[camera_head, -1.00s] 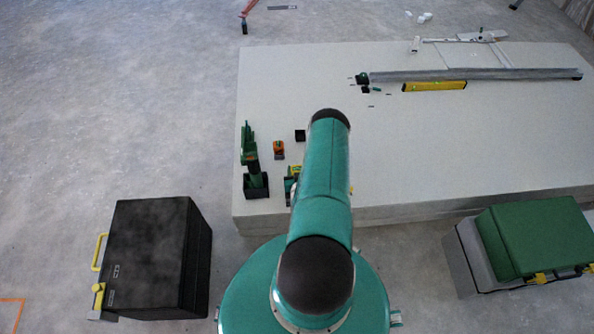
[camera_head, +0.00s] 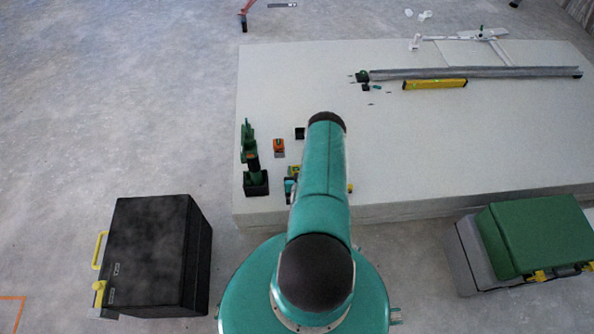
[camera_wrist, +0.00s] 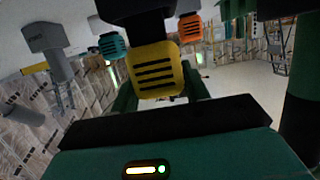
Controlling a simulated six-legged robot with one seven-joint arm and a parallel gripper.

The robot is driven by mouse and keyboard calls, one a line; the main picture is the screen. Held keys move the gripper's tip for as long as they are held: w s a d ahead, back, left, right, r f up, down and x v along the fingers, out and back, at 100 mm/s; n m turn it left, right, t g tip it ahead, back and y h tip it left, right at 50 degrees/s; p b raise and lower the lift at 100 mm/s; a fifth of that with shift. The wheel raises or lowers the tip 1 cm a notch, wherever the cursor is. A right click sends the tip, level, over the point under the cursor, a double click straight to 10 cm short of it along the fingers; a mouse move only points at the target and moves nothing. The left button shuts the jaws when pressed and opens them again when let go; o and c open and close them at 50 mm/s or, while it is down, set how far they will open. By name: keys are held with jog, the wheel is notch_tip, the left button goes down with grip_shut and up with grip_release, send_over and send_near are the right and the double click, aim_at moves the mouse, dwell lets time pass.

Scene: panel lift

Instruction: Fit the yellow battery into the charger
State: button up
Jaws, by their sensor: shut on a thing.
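The yellow battery (camera_wrist: 155,70), a yellow block with dark slots, is in the middle of the wrist view. My gripper (camera_wrist: 162,92) has a dark green finger on either side of it and is shut on it. A dark body above the battery is cut off by the frame's top. I cannot tell whether that is part of the battery or the charger. In the head view my arm hides my gripper; a small yellow patch shows at its right edge. I cannot clearly identify the charger; a small black open box (camera_head: 300,133) stands on the white slab.
A green upright tool (camera_head: 251,150) and an orange-topped block (camera_head: 279,146) stand left of my arm. A small green-and-yellow item (camera_head: 293,172) is partly hidden by the arm. A yellow level (camera_head: 434,84) lies far back. The slab's right side is mostly clear.

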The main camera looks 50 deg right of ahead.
jog(key=shift+f, duration=0.85)
dwell(0.5)
jog(key=o, duration=1.2)
jog(key=shift+c, duration=0.2)
jog(key=v, duration=1.3)
jog(key=shift+s+a, duration=0.25)
jog(key=shift+r, duration=0.1)
